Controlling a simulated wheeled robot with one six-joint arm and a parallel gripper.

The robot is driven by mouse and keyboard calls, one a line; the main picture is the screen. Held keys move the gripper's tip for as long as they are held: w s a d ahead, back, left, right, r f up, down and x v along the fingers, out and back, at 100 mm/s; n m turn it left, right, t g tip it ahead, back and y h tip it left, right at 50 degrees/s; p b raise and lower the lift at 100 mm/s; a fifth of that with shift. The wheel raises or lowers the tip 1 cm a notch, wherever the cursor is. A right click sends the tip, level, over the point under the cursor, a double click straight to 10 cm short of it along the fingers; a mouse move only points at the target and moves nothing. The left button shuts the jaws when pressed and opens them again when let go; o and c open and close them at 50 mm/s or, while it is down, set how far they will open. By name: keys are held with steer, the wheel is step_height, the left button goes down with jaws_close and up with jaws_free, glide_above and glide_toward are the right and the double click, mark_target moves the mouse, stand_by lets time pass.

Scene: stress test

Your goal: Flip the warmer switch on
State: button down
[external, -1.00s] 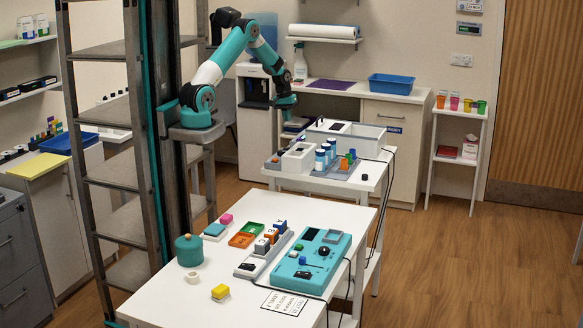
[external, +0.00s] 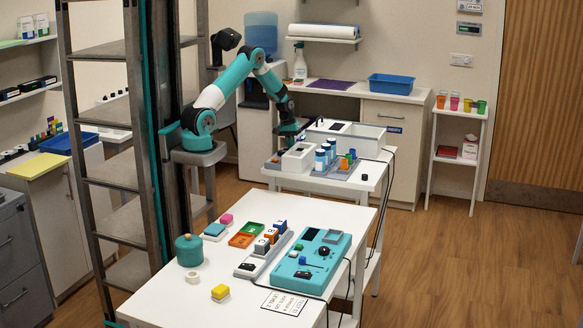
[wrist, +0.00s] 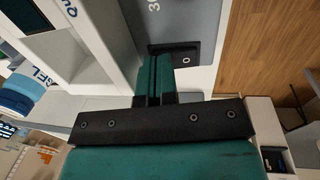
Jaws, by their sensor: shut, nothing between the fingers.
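A black rocker switch (wrist: 196,52) with a white circle mark sits on a grey panel (wrist: 205,18) in the wrist view. My gripper (wrist: 154,68) is shut and empty, its teal fingers side by side. The fingertips are over the left part of the switch and hide some of it; I cannot tell whether they touch it. In the external view my gripper (external: 290,138) points down at the left end of the rear table, beside a white box (external: 299,158) on a grey base (external: 272,163). The switch is not clear there.
Blue-and-white bottles (external: 320,160) stand right of the white box, and a larger white bin (external: 362,137) stands behind. The front table (external: 215,268) holds a teal panel (external: 325,250), blocks and trays. Wooden floor is free at the right.

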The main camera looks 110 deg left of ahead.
mark_target(284, 149)
steer(key=shift+w+f+g, duration=0.15)
steer(key=shift+f+g, duration=0.15)
steer(key=shift+s, duration=0.25)
steer(key=shift+s+r, duration=0.25)
steer(key=shift+s, duration=0.4)
steer(key=shift+r, duration=0.1)
step_height(284, 149, up, 14)
steer(key=s+p, duration=0.2)
steer(key=p, duration=0.8)
